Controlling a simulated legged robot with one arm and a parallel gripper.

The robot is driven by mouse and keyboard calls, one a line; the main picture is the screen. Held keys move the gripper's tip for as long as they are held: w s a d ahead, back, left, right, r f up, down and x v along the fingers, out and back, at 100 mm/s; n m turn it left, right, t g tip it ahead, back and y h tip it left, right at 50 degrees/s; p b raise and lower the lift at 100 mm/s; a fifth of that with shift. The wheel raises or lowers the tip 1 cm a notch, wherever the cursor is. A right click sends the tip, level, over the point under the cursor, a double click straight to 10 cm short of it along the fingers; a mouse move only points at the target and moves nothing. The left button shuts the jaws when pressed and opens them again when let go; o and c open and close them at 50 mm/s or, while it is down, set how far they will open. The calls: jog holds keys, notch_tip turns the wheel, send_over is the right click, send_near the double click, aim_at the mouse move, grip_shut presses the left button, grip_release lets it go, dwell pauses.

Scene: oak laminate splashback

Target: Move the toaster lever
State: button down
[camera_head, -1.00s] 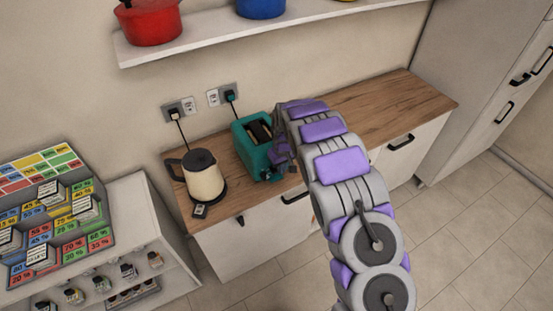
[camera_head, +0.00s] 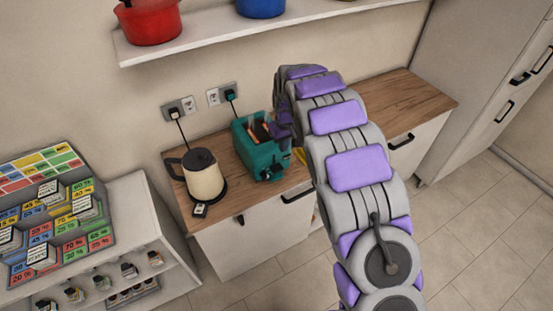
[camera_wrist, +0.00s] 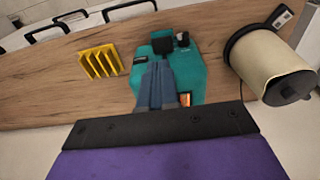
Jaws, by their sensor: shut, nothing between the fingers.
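The teal toaster (camera_head: 246,151) stands on the wooden counter, right of the kettle. Orange-brown pieces, seemingly bread, show in its slots (camera_head: 259,132). In the wrist view the toaster (camera_wrist: 192,72) lies beneath my gripper, with a black lever-like part (camera_wrist: 162,45) and a dark knob (camera_wrist: 182,39) at its front end. My gripper (camera_wrist: 158,64) is shut and empty. Its fingers overlap the toaster's top and point toward the black part; I cannot tell whether they touch. In the head view my gripper (camera_head: 284,128) is at the toaster's right side, partly hidden by my arm.
A cream kettle (camera_head: 206,180) stands close left of the toaster. A yellow slotted rack (camera_wrist: 100,62) is on the counter on its other side. A shelf (camera_head: 200,43) with pots hangs above. The wooden counter (camera_head: 395,92) is clear toward the fridge.

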jog(key=r, duration=0.4)
jog(key=shift+s+d+r, duration=0.15)
jog(key=shift+s+r, duration=0.05)
jog(key=shift+r, duration=0.1)
jog(key=s+d+r+m+g+b, duration=0.1)
jog(key=s+d+r+m+b, duration=0.15)
jog(key=s+d, duration=0.55)
jog(key=s+d+r+m+b, duration=0.2)
jog(key=s+d+r, duration=0.25)
jog(key=s, duration=0.75)
jog(key=s+d+f+m+g+b, duration=0.1)
jog(key=s+d+f, duration=0.1)
jog(key=s, duration=1.1)
jog(key=s+d+f+m+b, duration=0.1)
jog(key=s+d+f+b, duration=0.1)
jog(key=s, duration=1.2)
jog(key=shift+d+f+g+h, duration=0.3)
jog(key=shift+d+f+g, duration=0.1)
jog(key=shift+f, duration=0.15)
